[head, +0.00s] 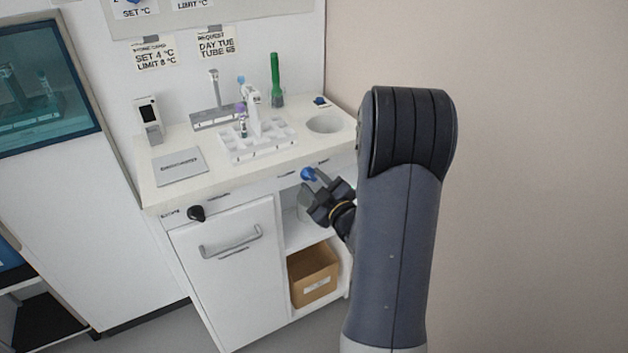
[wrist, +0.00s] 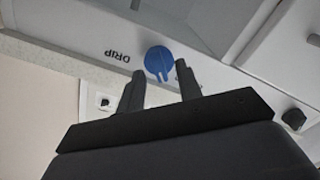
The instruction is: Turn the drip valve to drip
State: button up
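The drip valve is a blue round knob (head: 308,174) on the front edge of the white counter, below the basin. In the wrist view the blue knob (wrist: 159,62) shows a raised grip bar, with the printed word DRIP (wrist: 117,55) beside it on the left. My gripper (head: 318,190) is in front of the knob, just below it in the head view. In the wrist view my gripper's two fingers (wrist: 160,82) are spread apart, one at each side of the knob's lower part. Whether they touch it cannot be told. Nothing else is between them.
The counter (head: 170,193) holds a white tube rack (head: 258,150), a green tube (head: 276,80) and a round basin (head: 326,124). A black knob (head: 197,213) sits on the front at left, above a door handle (head: 232,243). A cardboard box (head: 313,274) stands on the shelf below.

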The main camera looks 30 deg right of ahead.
jog(key=shift+w, duration=0.35)
jog(key=shift+c, duration=0.4)
grip_shut()
